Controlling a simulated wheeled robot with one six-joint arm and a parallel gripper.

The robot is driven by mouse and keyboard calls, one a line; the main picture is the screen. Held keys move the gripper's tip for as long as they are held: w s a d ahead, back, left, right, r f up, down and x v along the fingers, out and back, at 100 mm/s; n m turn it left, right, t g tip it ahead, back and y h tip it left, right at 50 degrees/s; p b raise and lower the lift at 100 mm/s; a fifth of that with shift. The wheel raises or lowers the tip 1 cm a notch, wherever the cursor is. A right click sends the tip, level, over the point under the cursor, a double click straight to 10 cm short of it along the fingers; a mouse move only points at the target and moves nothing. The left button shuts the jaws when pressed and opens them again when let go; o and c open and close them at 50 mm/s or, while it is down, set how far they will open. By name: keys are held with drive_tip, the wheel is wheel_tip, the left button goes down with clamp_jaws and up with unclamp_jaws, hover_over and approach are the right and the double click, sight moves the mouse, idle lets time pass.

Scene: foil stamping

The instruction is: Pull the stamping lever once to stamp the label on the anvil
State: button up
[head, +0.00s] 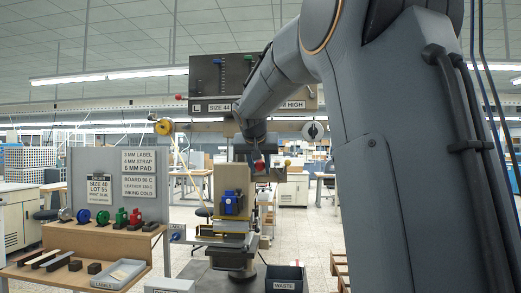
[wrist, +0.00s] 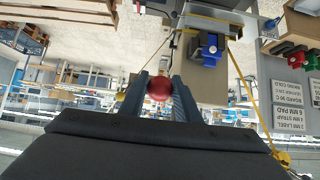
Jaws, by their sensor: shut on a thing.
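The stamping press (head: 230,250) stands ahead, left of my arm, with a blue block (head: 231,204) at its head. The blue block also shows upside down in the wrist view (wrist: 209,48). My gripper (wrist: 159,90) is shut on the red ball knob (wrist: 159,88) of the lever, one finger on each side. In the head view the red knob (head: 260,166) shows small at the end of my arm, above and right of the blue block. The lever's rod is mostly hidden. I cannot make out the label on the anvil.
A wooden bench (head: 85,240) on the left holds several coloured foil rolls and dark blocks. A grey board (head: 110,165) with signs stands behind it. A black waste bin (head: 285,279) is at the press's lower right. An overhead panel (head: 225,85) hangs above.

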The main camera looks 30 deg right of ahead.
drive_tip(key=shift+s+f, duration=0.1)
drive_tip(key=shift+f, duration=0.4)
wheel_tip(320, 180, down, 3)
drive_tip(key=b, duration=0.4)
drive_tip(key=shift+s+a+f, duration=0.15)
drive_tip(key=shift+f, duration=0.15)
wheel_tip(320, 180, down, 3)
drive_tip(key=b, duration=0.3)
drive_tip(key=shift+f, duration=0.1)
drive_tip(key=shift+w+d+f+b, duration=0.1)
drive_tip(key=shift+w+f+b, duration=0.05)
drive_tip(key=shift+f+b, duration=0.7)
drive_tip(key=shift+w+d+f+b, duration=0.1)
drive_tip(key=shift+w+f+b, duration=0.05)
drive_tip(key=shift+f+b, duration=0.65)
